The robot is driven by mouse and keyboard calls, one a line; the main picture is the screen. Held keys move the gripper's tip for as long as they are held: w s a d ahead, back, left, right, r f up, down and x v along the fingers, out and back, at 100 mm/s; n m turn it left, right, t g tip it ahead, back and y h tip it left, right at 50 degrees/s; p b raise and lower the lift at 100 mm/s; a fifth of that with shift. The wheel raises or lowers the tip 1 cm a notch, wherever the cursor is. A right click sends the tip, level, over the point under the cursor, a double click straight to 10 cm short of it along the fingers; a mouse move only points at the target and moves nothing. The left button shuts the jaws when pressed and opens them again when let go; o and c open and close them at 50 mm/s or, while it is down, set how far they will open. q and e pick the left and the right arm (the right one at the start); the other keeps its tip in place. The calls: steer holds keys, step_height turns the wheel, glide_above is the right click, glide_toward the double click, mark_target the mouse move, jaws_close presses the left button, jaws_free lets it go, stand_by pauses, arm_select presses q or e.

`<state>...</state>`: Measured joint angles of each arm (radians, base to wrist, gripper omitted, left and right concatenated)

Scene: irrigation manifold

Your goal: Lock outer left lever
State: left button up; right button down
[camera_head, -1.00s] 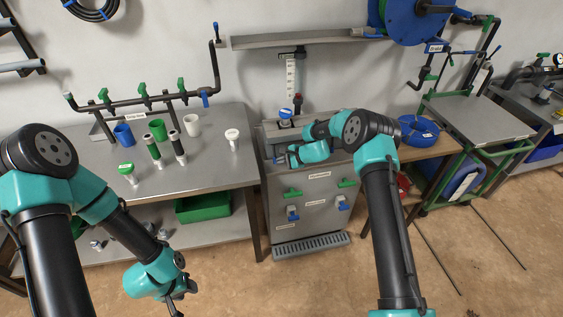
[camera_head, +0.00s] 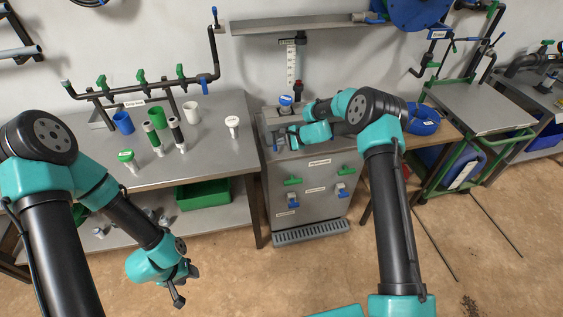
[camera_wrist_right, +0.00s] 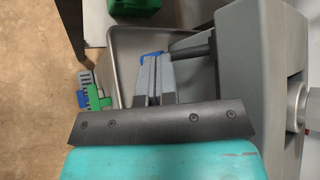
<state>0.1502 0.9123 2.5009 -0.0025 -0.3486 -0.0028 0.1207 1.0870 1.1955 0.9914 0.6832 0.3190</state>
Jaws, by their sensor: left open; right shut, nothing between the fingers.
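The grey cabinet (camera_head: 325,205) has a left green lever (camera_head: 292,181) and a right green lever (camera_head: 346,171) on its front, with a left blue lever (camera_head: 293,201) and a right blue lever (camera_head: 342,190) below. I cannot tell which is the outer left lever. My right gripper (camera_head: 292,140) is over the recessed cabinet top, shut and empty. In the right wrist view its fingers (camera_wrist_right: 152,82) are together, with a blue part (camera_wrist_right: 152,55) just beyond their tips; contact is unclear. A green lever (camera_wrist_right: 97,98) shows at left there. My left gripper (camera_head: 182,284) is open, low before the bench.
A steel bench (camera_head: 195,160) at left holds cups, filters and a pipe manifold (camera_head: 140,90). A blue-capped part (camera_head: 285,100) stands behind the cabinet top. A foot grate (camera_head: 310,232) lies at its base. A blue hose coil (camera_head: 422,118) is at right. The floor in front is clear.

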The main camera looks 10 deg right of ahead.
steer(key=s+a+r, duration=0.1)
steer(key=s, duration=0.7)
steer(key=s+a+r, duration=0.2)
steer(key=s, duration=0.5)
steer(key=shift+s+a, duration=0.2)
steer(key=shift+s, duration=0.15)
steer(key=s+d+f+n+h, duration=0.2)
steer(key=d+f+n+h, duration=0.2)
steer(key=f+n+h, duration=0.35)
steer(key=w+a+r+n+t+h, duration=0.2)
steer(key=w+a+r+n+t, duration=0.1)
steer(key=r+n+t, duration=0.3)
steer(key=shift+w+r+n+t, duration=0.3)
steer(key=shift+w+r+n, duration=0.4)
steer(key=shift+r, duration=0.2)
